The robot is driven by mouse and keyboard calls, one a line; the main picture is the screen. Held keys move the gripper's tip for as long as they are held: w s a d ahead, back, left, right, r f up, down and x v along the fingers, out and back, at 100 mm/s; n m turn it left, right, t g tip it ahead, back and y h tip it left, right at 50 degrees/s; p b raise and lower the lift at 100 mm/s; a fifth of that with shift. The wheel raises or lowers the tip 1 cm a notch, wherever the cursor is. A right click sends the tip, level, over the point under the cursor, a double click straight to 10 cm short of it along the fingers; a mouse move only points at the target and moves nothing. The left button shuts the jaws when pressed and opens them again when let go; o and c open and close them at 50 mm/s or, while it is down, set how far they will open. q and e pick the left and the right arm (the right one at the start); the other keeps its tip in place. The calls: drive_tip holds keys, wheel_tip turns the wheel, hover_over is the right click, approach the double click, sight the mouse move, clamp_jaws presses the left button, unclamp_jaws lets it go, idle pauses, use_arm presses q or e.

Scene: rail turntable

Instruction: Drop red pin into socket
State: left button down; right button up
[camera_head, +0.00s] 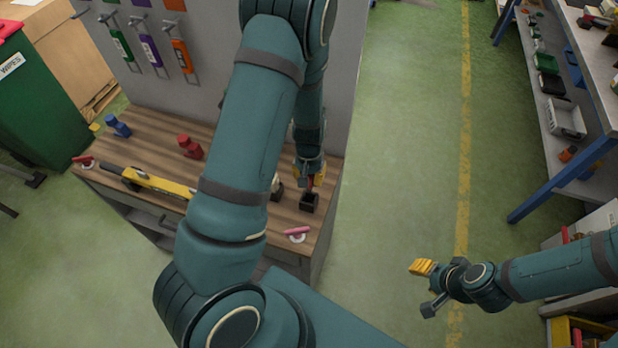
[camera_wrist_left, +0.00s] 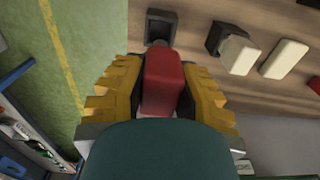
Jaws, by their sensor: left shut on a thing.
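My left gripper (camera_head: 312,174) is shut on the red pin, above the right end of the wooden bench. In the left wrist view the red pin (camera_wrist_left: 163,78) sits between the yellow fingers, its grey tip pointing toward the black square socket (camera_wrist_left: 159,24). The socket (camera_head: 309,202) stands on the bench right below the gripper in the head view. The pin's tip is close to the socket's edge; I cannot tell whether it is inside. My right gripper (camera_head: 422,268) is empty over the floor; its fingers' opening is unclear.
The wooden bench (camera_head: 140,143) also holds a red piece (camera_head: 190,147), a blue piece (camera_head: 117,126), a yellow-and-black bar (camera_head: 157,183) and a pink-handled part (camera_head: 297,233). A cream block in a dark holder (camera_wrist_left: 237,53) stands beside the socket. Green floor (camera_head: 405,150) is open to the right.

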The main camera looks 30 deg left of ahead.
use_arm(q)
drive_tip(key=shift+r, duration=1.8)
